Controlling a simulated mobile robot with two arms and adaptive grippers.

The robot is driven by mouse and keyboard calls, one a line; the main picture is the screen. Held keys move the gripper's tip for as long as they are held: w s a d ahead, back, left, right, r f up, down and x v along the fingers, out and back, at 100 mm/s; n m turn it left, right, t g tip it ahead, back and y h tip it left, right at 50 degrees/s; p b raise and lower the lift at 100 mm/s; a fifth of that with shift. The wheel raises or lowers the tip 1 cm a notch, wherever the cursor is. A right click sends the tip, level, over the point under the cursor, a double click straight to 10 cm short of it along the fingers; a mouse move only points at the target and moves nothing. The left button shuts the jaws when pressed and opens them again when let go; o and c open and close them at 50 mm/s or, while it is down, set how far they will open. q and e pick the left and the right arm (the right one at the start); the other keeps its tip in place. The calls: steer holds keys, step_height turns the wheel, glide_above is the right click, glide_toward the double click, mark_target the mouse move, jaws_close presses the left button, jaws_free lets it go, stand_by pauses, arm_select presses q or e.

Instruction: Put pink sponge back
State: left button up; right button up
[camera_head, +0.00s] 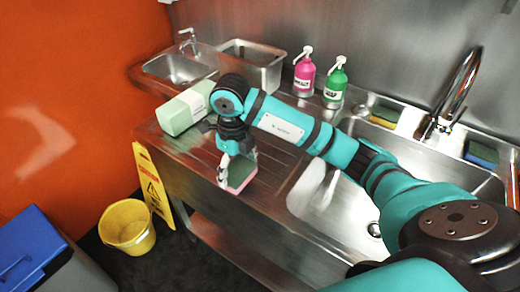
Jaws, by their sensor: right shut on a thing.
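The sponge (240,176) has a green face and a pink layer along its lower edge. My right gripper (236,168) points down and is shut on this sponge, over the front edge area of the steel drainboard (277,170). I cannot tell whether the sponge touches the drainboard. My left gripper is not in view.
Behind the sink (312,195) sit a green-and-yellow sponge (384,115), a blue sponge (482,153) and a tall faucet (462,85). Pink (304,75) and green (335,85) pump bottles, a steel bin (262,75) and a pale green box (182,112) stand farther left. A yellow bucket (127,228) and sign (153,187) stand on the floor.

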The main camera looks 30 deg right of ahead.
steer(key=p, duration=0.2)
glide_above(263, 161)
steer(key=s+a, duration=0.2)
steer(key=a, duration=0.2)
steer(key=shift+d+f, duration=0.1)
steer(key=shift+d, duration=0.05)
steer(key=d, duration=0.1)
steer(key=w, duration=0.1)
steer(key=d, duration=0.1)
steer(key=shift+w+d+f+p, duration=0.25)
steer(key=shift+d+f+p, duration=0.05)
steer(key=shift+d, duration=0.05)
steer(key=shift+w+d+f, duration=0.1)
steer(key=shift+w+d, duration=0.05)
steer(key=shift+d, duration=0.35)
steer(key=shift+f, duration=0.3)
step_height(263, 161, down, 2)
steer(key=shift+f+p, duration=0.1)
steer(key=shift+p, duration=0.75)
steer(key=shift+f, duration=0.3)
steer(key=o, duration=0.9)
steer(key=shift+f, duration=0.1)
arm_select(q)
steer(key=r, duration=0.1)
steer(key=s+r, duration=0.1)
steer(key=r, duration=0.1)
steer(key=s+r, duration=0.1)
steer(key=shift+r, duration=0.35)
arm_select(e)
steer(key=shift+o, duration=0.3)
